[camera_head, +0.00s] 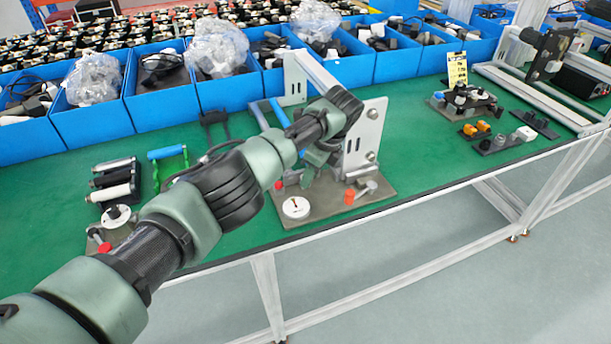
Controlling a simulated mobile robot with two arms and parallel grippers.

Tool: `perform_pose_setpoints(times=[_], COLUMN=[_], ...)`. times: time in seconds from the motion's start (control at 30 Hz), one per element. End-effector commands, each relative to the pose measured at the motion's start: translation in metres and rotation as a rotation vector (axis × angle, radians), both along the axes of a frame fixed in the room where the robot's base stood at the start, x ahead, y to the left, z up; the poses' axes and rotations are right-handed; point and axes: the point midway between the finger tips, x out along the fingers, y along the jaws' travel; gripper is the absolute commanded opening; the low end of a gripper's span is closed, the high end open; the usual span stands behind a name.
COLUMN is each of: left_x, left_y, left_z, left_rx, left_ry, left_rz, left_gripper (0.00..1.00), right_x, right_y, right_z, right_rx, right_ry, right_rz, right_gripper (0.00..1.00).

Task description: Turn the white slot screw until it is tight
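A round white disc (296,207) with a dark and red mark across its face lies on the front left of a grey-brown base plate (335,207). It looks like the white slot screw, but it is too small to be sure. My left arm comes in from the left and passes above the green table. My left gripper (312,165) is behind and above the disc, in front of the upright metal plate, and apart from the disc. Its fingers are small and partly hidden by my wrist, so their opening does not show. My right gripper is not in view.
An upright metal plate (366,140) stands on the base plate, with an orange-red knob (349,196) in front. Another white round part (117,214) sits at left, near a black tool rack (114,184). Blue bins (160,95) line the back.

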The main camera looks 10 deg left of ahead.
Motion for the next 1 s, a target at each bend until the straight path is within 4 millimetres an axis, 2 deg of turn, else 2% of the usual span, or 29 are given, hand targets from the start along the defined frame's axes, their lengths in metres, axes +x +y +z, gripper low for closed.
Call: perform_pose_setpoints(times=[0.07,0.1,0.17,0.2,0.4,0.77,1.0], left_x=[0.003,0.003,0.003,0.003,0.003,-0.001,-0.003], left_y=[0.004,0.005,0.005,0.005,0.005,0.008,0.011], left_z=[0.003,0.003,0.003,0.003,0.004,0.007,0.007], left_rx=[0.007,0.007,0.007,0.007,0.006,0.006,0.007], left_ry=[-0.011,-0.011,-0.011,-0.011,-0.009,-0.006,-0.005], left_rz=[0.005,0.005,0.005,0.005,-0.007,-0.219,-0.429], left_gripper=[0.35,0.19,0.02,0.00,0.00,0.00,0.00], right_x=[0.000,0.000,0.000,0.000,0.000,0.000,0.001], right_y=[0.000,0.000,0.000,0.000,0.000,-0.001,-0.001], right_z=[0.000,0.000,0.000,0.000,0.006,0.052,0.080], right_rx=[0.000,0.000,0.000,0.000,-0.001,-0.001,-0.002], right_ry=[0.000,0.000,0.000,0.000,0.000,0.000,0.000], right_rz=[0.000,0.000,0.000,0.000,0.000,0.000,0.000], right_gripper=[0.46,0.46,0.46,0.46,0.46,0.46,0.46])
